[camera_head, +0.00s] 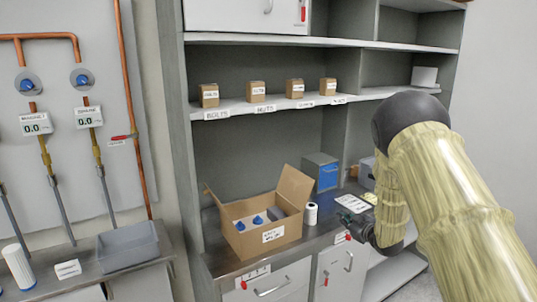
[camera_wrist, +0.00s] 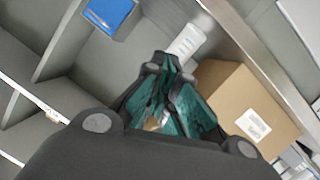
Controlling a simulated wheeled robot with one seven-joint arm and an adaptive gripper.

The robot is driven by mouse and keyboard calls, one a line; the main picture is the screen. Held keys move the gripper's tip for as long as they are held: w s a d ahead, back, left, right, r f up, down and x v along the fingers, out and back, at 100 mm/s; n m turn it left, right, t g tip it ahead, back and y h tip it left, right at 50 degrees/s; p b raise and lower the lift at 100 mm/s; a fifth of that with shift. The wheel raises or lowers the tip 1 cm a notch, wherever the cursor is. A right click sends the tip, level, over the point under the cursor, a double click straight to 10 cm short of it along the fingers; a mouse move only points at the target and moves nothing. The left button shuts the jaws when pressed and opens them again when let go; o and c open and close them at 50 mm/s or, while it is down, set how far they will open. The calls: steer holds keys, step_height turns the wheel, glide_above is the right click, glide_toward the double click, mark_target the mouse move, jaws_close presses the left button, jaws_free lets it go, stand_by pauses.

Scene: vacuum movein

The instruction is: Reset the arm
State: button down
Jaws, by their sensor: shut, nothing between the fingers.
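My arm (camera_head: 440,190) reaches in from the right in the head view, bent down toward the counter. My gripper (camera_head: 350,224) is over the right part of the counter, beside a white labelled card (camera_head: 351,203). In the wrist view my gripper (camera_wrist: 168,75) is shut, with its teal-lined fingers together and nothing held. A white paper roll (camera_head: 311,214) stands just left of the gripper; a white cylindrical thing also shows beyond the fingertips in the wrist view (camera_wrist: 187,42).
An open cardboard box (camera_head: 265,237) with blue-topped parts stands on the counter (camera_head: 240,262). A blue-fronted bin (camera_head: 327,176) stands behind. Several small boxes line the shelf (camera_head: 270,105) above. At left are pipes and a grey tray (camera_head: 127,247).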

steer(key=s+a+f+m+g+h, duration=0.1)
steer(key=s+f+m+g+h, duration=0.4)
steer(key=s+f, duration=2.3)
steer(key=s+a+f+m+g, duration=0.1)
steer(key=s+f+g, duration=0.1)
steer(key=s, duration=1)
steer(key=s+a+f+m+g, duration=0.1)
steer(key=s+g, duration=0.3)
steer(key=s, duration=0.8)
steer(key=s+a+f+m+g, duration=0.2)
steer(key=s+g, duration=0.1)
steer(key=s, duration=1)
steer(key=shift+f, duration=0.35)
steer(key=shift+a, duration=0.1)
